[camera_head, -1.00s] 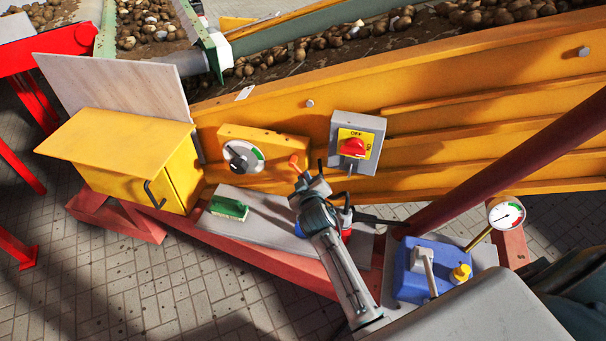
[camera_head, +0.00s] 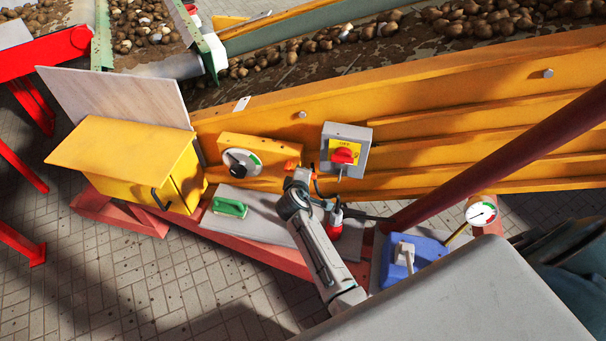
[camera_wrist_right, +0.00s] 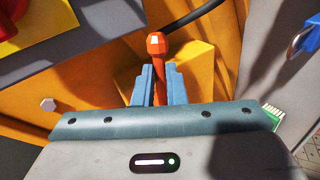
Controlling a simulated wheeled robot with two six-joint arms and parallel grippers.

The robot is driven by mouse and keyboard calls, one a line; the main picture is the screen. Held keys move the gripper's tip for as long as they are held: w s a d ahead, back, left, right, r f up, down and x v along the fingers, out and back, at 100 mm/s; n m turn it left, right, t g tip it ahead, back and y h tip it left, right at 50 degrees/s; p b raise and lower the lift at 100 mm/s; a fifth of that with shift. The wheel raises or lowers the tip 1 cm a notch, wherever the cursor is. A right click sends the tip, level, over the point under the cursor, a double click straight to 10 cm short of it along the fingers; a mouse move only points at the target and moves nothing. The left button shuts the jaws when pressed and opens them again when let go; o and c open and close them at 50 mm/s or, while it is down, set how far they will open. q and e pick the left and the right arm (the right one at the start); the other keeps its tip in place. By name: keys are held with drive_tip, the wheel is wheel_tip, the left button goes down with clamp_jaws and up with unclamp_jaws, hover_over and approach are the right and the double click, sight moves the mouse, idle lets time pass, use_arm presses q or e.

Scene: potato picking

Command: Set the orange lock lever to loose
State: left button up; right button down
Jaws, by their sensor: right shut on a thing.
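The orange lock lever (camera_head: 292,164) stands at the right end of the yellow dial block (camera_head: 222,143) in the head view. In the right wrist view, the lever (camera_wrist_right: 156,43) shows its faceted round knob beyond the fingertips and its stem running down between the blue fingers. My right gripper (camera_wrist_right: 160,82) is shut on the stem. In the head view, my right gripper (camera_head: 299,178) is at the lever and partly hides it. The lever's base is hidden. My left gripper is out of view.
A grey switch box (camera_head: 348,134) with a red knob is close right of the lever. A green-handled brush (camera_head: 230,207) lies on the grey shelf (camera_head: 262,228). A red object (camera_head: 335,222) stands beside my right arm. A yellow box (camera_head: 130,160) stands at left.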

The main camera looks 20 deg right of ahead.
drive_tip(key=shift+r, duration=0.15)
idle(0.4)
drive_tip(key=c, duration=1.5)
unclamp_jaws()
drive_tip(key=p+v, duration=0.4)
drive_tip(key=v, duration=0.3)
drive_tip(key=shift+a+r+p, duration=0.1)
drive_tip(key=shift+a+p, duration=0.1)
drive_tip(key=shift+p, duration=0.1)
drive_tip(key=shift+s, duration=0.1)
